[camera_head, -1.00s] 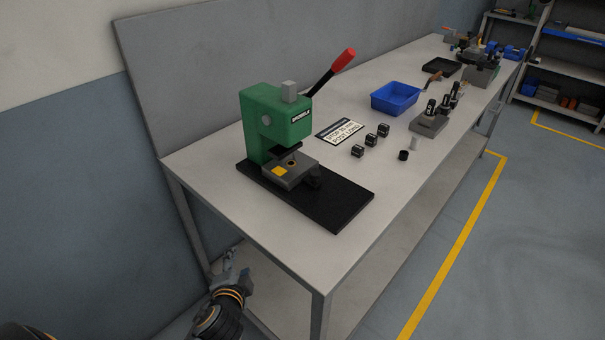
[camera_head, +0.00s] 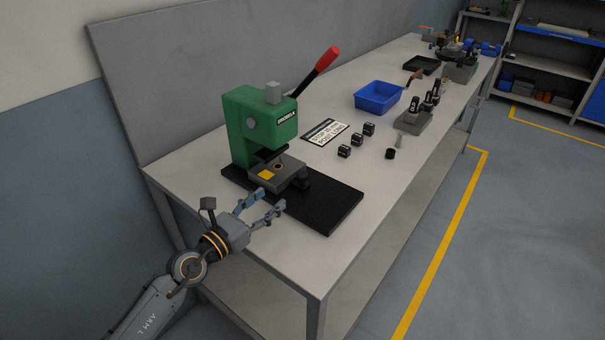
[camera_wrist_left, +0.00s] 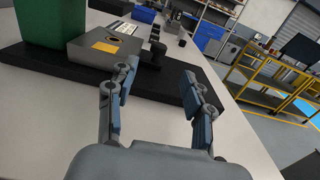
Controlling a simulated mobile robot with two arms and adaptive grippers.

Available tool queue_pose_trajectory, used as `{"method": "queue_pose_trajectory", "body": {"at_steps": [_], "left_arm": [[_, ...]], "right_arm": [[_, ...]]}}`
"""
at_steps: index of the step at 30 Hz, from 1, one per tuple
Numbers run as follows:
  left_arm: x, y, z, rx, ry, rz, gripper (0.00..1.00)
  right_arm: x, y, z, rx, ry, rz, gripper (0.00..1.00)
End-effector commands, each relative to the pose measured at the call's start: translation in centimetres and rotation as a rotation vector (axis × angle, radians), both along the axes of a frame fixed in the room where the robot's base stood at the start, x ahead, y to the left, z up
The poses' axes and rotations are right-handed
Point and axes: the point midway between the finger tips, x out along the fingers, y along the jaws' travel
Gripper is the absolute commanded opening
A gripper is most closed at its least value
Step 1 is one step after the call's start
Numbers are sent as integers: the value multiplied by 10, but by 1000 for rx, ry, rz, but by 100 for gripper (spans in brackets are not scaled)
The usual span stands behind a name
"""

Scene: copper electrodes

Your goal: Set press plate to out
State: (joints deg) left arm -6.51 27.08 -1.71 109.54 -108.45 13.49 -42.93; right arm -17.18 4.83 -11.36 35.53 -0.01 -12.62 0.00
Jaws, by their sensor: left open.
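The press is a green machine (camera_head: 258,125) with a red-tipped lever, standing on a black base (camera_head: 325,205) at the near end of the bench. Its press plate (camera_head: 277,172) is a grey sliding block with a yellow patch and a round hole, low at the front under the press head. The plate also shows in the left wrist view (camera_wrist_left: 105,47), with a dark knob (camera_wrist_left: 151,57) at its right end. My left gripper (camera_head: 268,201) is open and empty at the base's near edge, fingers pointing toward the plate and apart from it. My right gripper is not in view.
A sign (camera_head: 325,132), several small black blocks (camera_head: 357,139), a blue bin (camera_head: 378,97) and a grey holder (camera_head: 413,122) stand further along the bench (camera_head: 300,258). The bench's front strip is clear. Shelves (camera_head: 545,85) stand at the far right.

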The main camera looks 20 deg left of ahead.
Motion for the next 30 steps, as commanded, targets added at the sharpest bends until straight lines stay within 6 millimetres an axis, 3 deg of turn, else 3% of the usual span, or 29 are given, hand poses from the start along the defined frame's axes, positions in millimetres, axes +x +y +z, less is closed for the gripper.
{"method": "queue_pose_trajectory", "body": {"at_steps": [5,21,30], "left_arm": [[14,-5,-1,17,2,-3,51],[110,-40,-2,14,2,-3,51],[129,-47,-2,13,3,-4,51]], "right_arm": [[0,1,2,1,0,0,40],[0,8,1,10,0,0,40],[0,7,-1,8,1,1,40]]}}
